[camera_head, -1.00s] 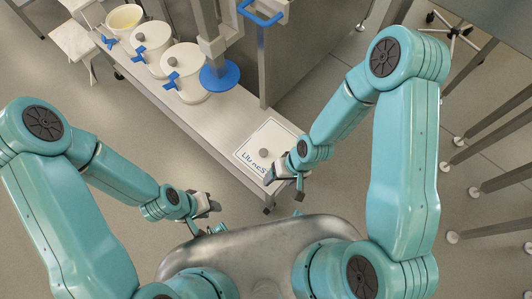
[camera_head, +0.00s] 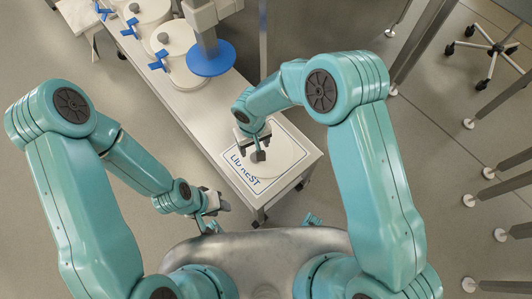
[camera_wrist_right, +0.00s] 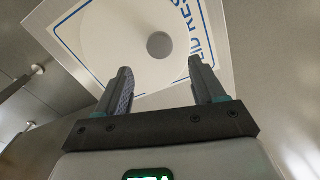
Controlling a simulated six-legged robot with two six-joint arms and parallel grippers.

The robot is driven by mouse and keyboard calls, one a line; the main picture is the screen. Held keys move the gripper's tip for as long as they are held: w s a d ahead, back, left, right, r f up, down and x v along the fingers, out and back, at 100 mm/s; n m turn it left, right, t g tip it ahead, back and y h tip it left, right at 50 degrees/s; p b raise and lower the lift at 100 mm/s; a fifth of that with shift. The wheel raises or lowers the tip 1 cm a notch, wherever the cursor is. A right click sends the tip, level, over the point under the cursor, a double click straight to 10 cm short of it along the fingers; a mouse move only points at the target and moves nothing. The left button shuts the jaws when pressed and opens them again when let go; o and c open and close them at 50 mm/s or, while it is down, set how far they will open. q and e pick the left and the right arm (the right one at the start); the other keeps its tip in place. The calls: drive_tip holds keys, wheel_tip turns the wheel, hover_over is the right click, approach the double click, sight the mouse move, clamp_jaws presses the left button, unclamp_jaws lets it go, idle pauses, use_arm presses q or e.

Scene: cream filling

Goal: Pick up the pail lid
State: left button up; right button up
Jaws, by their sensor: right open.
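The pail lid (camera_head: 287,153) is a white disc lying on a blue-bordered rest mat (camera_head: 243,178) at the near end of the bench. In the right wrist view the lid (camera_wrist_right: 115,42) shows its round grey knob (camera_wrist_right: 159,45). My right gripper (camera_head: 259,155) is over the lid and hides the knob in the head view. In the right wrist view its two fingers (camera_wrist_right: 160,70) are apart and empty, with the knob seen beyond the gap between them. My left gripper (camera_head: 222,206) hangs left of the bench, away from the lid; its finger gap is not clear.
White pails (camera_head: 190,70) with blue clamps stand in a row along the bench (camera_head: 215,120). A blue disc (camera_head: 211,58) on a grey column overhangs the nearest pail. A wheeled stool base (camera_head: 497,47) and metal legs stand to the right.

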drive_tip(key=f, duration=0.2)
drive_tip(key=f+b, duration=0.1)
drive_tip(key=f, duration=0.3)
drive_tip(key=shift+s, duration=0.3)
drive_tip(key=c, duration=1.2)
